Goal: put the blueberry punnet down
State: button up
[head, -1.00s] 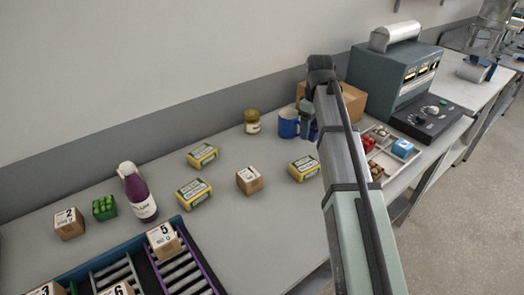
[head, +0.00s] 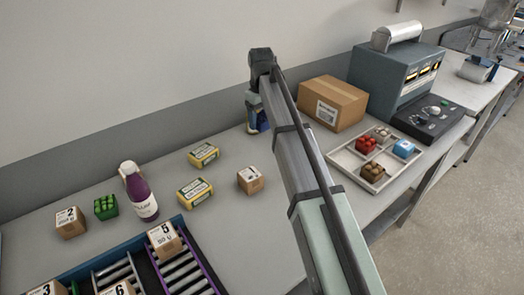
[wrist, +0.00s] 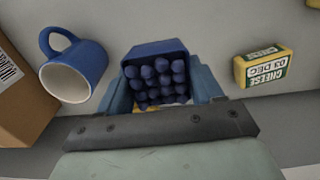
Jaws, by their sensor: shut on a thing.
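The blueberry punnet (wrist: 158,78) is a dark blue tub of round blue berries. In the wrist view it sits between the two blue fingers of my gripper (wrist: 161,88), which is shut on it. In the head view my gripper (head: 257,116) is over the back part of the grey table (head: 225,225), near the wall. The arm and gripper mostly hide the punnet there. I cannot tell whether the punnet's base touches the table.
A blue mug (wrist: 74,70) and a cardboard carton (head: 331,103) are left of the punnet in the wrist view; a cheese pack (wrist: 262,66) is right. A yellow thing shows partly below it. A divided tray (head: 345,158) holds small items. A purple bottle (head: 140,192) stands front-left.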

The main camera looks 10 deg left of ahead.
aim_at(261, 150)
jog(key=shift+f, duration=5)
jog(key=shift+f, duration=0.1)
jog(key=o, duration=1.1)
notch_tip(261, 150, up, 12)
jog(key=shift+r, duration=0.1)
